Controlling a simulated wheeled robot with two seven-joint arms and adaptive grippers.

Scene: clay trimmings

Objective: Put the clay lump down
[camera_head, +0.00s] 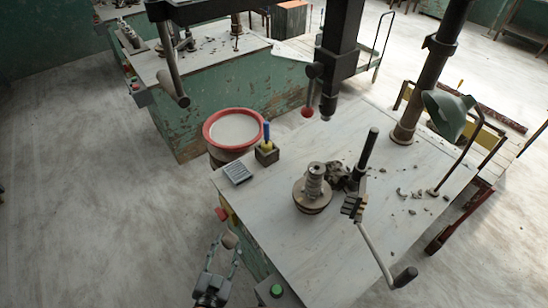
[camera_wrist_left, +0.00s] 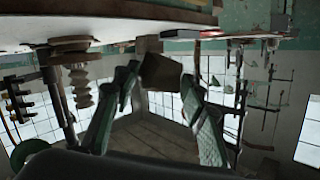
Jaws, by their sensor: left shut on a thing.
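My left gripper (camera_head: 228,243) is at the lower left in the head view, just off the left edge of the pale worktable (camera_head: 300,255). It is shut on a small grey-brown clay lump (camera_head: 230,241) held between its fingertips. The left wrist view, which is upside down, shows the brown lump (camera_wrist_left: 160,74) between the two green-grey fingers (camera_wrist_left: 163,93). The lump is apart from the tabletop. My right gripper is not in view.
A red-rimmed tub (camera_head: 209,139) stands beyond the table's left corner. A grey tray (camera_head: 238,173) and a block with upright tools (camera_head: 267,155) lie near that corner. The table's left front is clear.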

